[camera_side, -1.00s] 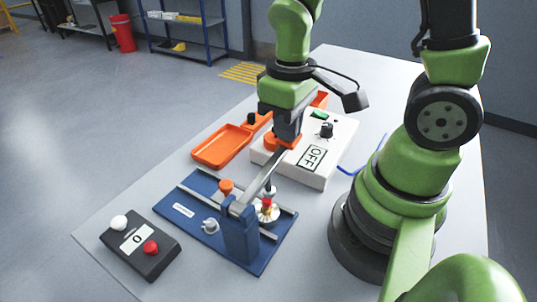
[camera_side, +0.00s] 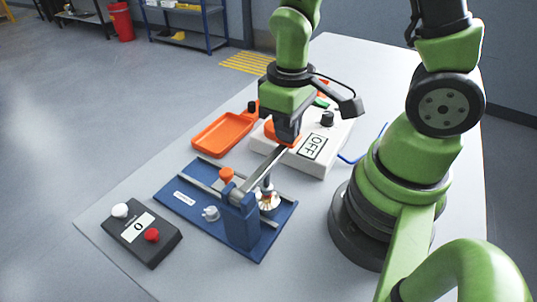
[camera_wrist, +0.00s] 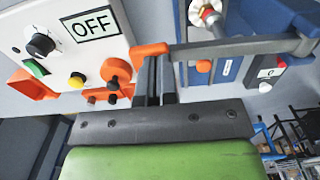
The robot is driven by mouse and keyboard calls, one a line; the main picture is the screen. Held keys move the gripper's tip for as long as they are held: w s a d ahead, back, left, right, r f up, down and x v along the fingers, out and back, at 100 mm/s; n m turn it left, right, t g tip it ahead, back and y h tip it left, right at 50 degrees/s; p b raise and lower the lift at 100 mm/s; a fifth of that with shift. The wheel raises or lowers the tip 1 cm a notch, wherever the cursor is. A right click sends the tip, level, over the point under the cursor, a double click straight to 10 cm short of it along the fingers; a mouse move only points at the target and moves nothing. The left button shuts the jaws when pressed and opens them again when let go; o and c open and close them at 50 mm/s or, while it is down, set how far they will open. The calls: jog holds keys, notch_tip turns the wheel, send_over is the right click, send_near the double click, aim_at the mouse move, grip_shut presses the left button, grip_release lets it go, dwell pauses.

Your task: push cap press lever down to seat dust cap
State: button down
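The press lever (camera_side: 262,170) is a grey metal bar pivoted on a blue post (camera_side: 241,222), with an orange handle (camera_side: 272,133) at its far end. In the wrist view the lever (camera_wrist: 235,46) runs right from the orange handle (camera_wrist: 150,50). My gripper (camera_side: 290,143) is at the handle; its fingers (camera_wrist: 156,62) look shut close together, with the tips against the handle. Under the lever, the dark ram (camera_side: 267,186) comes down onto the pale round housing (camera_side: 269,202). The red dust cap is mostly hidden there in the side view; red shows beside the ram in the wrist view (camera_wrist: 208,14).
The blue base plate (camera_side: 185,212) carries an orange knob (camera_side: 226,175) and a grey part (camera_side: 211,214). A white box marked OFF (camera_side: 335,142) and an orange tray (camera_side: 222,135) stand behind. A dark button box (camera_side: 140,235) is at front left.

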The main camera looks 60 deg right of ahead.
notch_tip(320, 180, up, 10)
dwell(1.2)
dwell(0.4)
jog(key=s+a+r+m+t+y, duration=0.2)
jog(key=s+r+m+t, duration=0.2)
jog(key=r+t, duration=0.3)
jog(key=shift+s+a+r, duration=0.15)
jog(key=shift+s+r, duration=0.2)
jog(key=shift+r, duration=0.3)
